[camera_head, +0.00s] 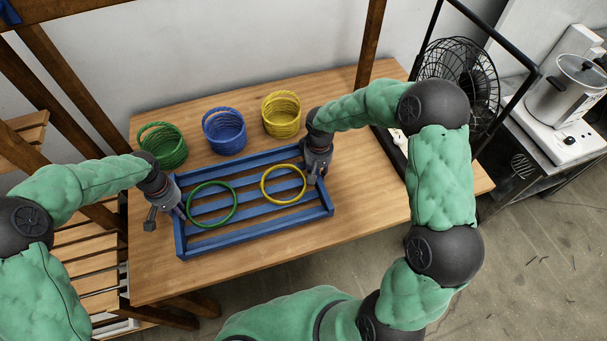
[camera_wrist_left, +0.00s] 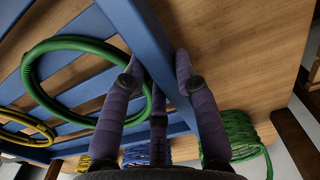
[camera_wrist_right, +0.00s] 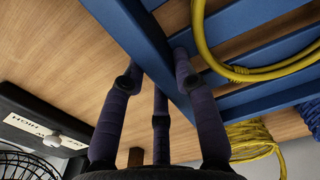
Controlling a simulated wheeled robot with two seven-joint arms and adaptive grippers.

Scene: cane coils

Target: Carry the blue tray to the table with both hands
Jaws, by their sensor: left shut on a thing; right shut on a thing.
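The blue slatted tray (camera_head: 262,234) is over the middle of the wooden table (camera_head: 380,210), level and at or very near the tabletop; any small gap cannot be told. A green ring (camera_head: 236,208) lies in its left half and a yellow ring (camera_head: 270,199) in its right half. My left gripper (camera_head: 182,211) is shut on the tray's left end wall, which also shows between its fingers in the left wrist view (camera_wrist_left: 160,65). My right gripper (camera_head: 314,178) is shut on the right end wall, seen in the right wrist view (camera_wrist_right: 135,35).
Green (camera_head: 170,150), blue (camera_head: 224,135) and yellow (camera_head: 281,118) coiled baskets stand behind the tray. A slatted wooden rack (camera_head: 95,265) stands left. The table's right part is mostly clear.

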